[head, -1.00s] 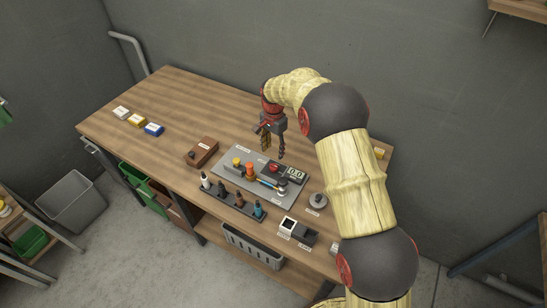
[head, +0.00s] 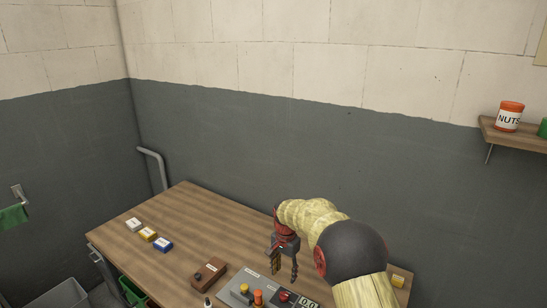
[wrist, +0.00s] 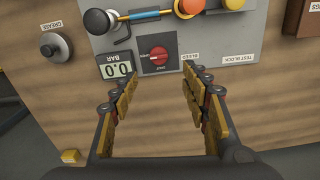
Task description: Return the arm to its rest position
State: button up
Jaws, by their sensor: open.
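My gripper (head: 284,272) hangs from my bent arm above the wooden workbench (head: 185,225), behind the grey test panel (head: 262,285). Its jaws are open and empty, pointing down. In the wrist view, my gripper (wrist: 157,88) shows two spread yellow-padded fingers with bare bench between them. The panel (wrist: 215,45) lies just beyond the fingertips, with a red rotary knob (wrist: 159,53) and a gauge reading 0.0 (wrist: 115,69). The fingers hold nothing. The head view cuts off the lower part of my arm.
White (head: 133,224), yellow (head: 148,234) and blue (head: 163,245) boxes stand at the bench's left. A brown box (head: 209,276) sits left of the panel. A wall shelf (head: 515,138) at right holds a nuts can (head: 509,117). Open air lies above the bench's left half.

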jog(key=s+d+r+n+t+b, duration=0.2)
jog(key=s+d+r+b, duration=0.1)
jog(key=s, duration=1.1)
jog(key=s+d+r+n+t+b, duration=0.1)
jog(key=s+d+r+n+b, duration=0.2)
jog(key=s, duration=1.1)
jog(key=s+d+r+n+t+b, duration=0.2)
jog(key=s+d+r, duration=0.6)
jog(key=s, duration=0.6)
jog(key=shift+d+r+n+t+b, duration=0.3)
jog(key=shift+r+n+b, duration=0.15)
jog(key=shift+r, duration=0.75)
